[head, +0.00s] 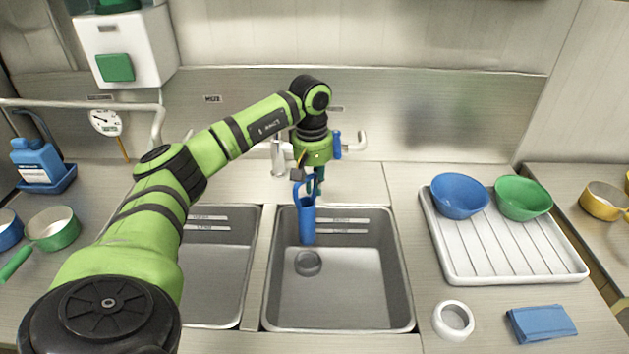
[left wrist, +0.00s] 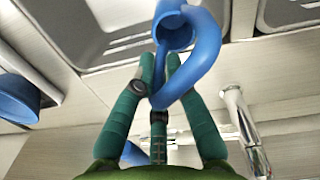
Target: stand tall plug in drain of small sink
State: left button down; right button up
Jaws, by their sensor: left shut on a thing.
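The tall plug, a blue tube with a looped handle, (head: 307,222) hangs roughly upright over the back part of the right-hand sink (head: 345,290). My left gripper (head: 314,182) is shut on its handle, which also shows between the green fingers in the left wrist view (left wrist: 196,75). A dark round drain (head: 307,263) shows in that sink's floor, nearer the front than the plug's lower end in the picture. Plug and drain look apart. A second sink (head: 215,270) lies to the left, partly hidden by my left arm. My right gripper is not in view.
A metal tap (head: 279,157) stands behind the sinks, close to the left gripper. A white drainer (head: 480,262) with a blue and a green bowl lies to the right. A white ring (head: 453,320) and a blue cloth (head: 540,323) lie on the right front counter.

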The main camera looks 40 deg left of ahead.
aim_at(314, 199)
pick_arm(q)
jog(key=shift+f+b, duration=2.2)
jog(key=shift+f, duration=0.9)
jog(key=shift+f+b, duration=1.15)
jog(key=shift+f, duration=0.7)
jog(key=shift+f+b, duration=0.4)
jog(key=shift+f, duration=0.15)
jog(key=c, duration=1.2)
grip_release()
jog(key=r, duration=1.2)
jog(key=shift+s+a, duration=0.1)
jog(key=shift+s, duration=0.1)
